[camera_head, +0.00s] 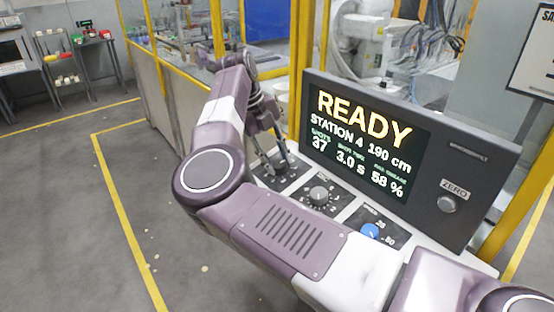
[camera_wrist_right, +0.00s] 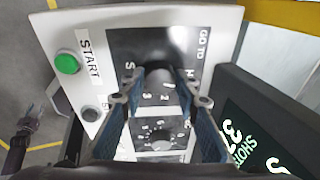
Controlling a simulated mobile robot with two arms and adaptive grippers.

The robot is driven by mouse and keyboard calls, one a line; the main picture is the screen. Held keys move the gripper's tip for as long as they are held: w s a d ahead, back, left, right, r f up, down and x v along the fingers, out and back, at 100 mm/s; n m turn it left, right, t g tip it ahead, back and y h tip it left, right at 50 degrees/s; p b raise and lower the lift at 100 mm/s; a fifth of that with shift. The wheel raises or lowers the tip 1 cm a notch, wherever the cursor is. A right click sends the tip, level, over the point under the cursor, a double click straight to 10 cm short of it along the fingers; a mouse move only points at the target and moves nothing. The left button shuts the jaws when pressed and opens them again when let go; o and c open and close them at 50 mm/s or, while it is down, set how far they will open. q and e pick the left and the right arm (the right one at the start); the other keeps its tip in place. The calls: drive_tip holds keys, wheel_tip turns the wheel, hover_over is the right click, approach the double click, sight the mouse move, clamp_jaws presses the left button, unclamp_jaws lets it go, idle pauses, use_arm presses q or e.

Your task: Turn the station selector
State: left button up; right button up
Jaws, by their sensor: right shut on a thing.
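The station selector is a dark round knob (camera_wrist_right: 158,75) on a black square plate, with printed numbers beside it in the right wrist view. My right gripper (camera_wrist_right: 160,88) is shut on this knob, one finger on each side. In the head view my right gripper (camera_head: 278,163) points down onto the leftmost dial of the console and hides most of it.
Beside the selector are a grey knob (camera_head: 319,195) and a blue knob (camera_head: 370,231). A ZERO button (camera_head: 447,204) is right of the screen. A green START button (camera_wrist_right: 67,63) and a grey button (camera_wrist_right: 90,114) are close by. Yellow posts (camera_head: 301,60) stand behind.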

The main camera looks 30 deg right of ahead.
drive_tip(key=shift+w+r+n, duration=0.1)
drive_tip(key=shift+r+n, duration=0.15)
drive_tip(key=shift+n, duration=1.35)
drive_tip(key=o, duration=1.2)
drive_tip(key=shift+a+f, duration=0.1)
drive_tip(key=shift+c, duration=0.2)
drive_tip(key=v, duration=1.2)
drive_tip(key=shift+s+a, duration=0.2)
